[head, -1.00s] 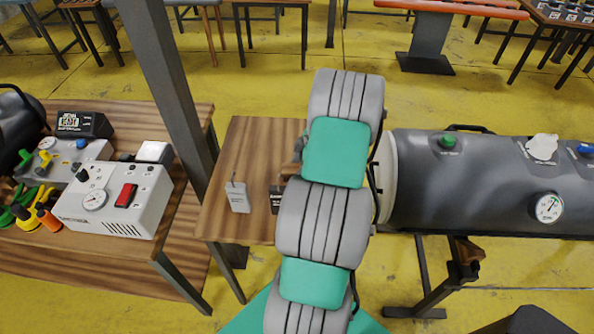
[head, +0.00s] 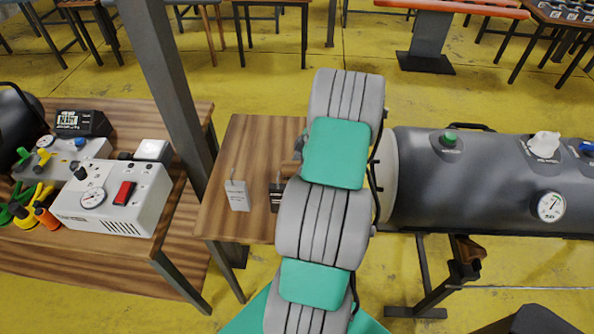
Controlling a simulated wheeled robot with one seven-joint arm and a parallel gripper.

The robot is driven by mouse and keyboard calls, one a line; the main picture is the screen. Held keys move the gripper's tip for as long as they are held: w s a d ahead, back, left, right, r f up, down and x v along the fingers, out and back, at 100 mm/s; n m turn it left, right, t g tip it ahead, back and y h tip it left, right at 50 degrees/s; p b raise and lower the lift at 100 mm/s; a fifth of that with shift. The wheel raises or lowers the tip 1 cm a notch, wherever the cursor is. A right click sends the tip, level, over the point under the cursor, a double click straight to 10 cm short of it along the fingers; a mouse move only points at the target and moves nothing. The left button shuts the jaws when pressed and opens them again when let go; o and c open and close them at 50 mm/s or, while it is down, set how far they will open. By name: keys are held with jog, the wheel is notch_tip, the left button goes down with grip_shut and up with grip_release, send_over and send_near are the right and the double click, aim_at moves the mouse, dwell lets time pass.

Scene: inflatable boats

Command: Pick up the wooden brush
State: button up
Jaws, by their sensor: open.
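My grey and green arm (head: 322,220) rises through the middle of the view and covers the right part of a small wooden table (head: 245,150). My gripper is not visible; the arm hides whatever lies behind it. A small brown piece (head: 291,169) shows at the arm's left edge over the table. It may be part of the wooden brush, but too little of it shows to tell. No other brush is clear in view.
A pale tag (head: 237,195) and a dark tag (head: 271,202) are at the small table. A white control box (head: 115,198) stands on the left table. A grey post (head: 168,85) rises between the tables. A dark inflatable tube (head: 460,185) lies on a stand at right.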

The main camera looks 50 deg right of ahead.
aim_at(297, 166)
jog(key=shift+c, duration=0.4)
grip_shut()
jog(key=shift+r+p, duration=0.4)
jog(key=shift+r, duration=0.3)
notch_tip(297, 166, up, 9)
jog(key=shift+r+b, duration=0.1)
jog(key=shift+b, duration=0.65)
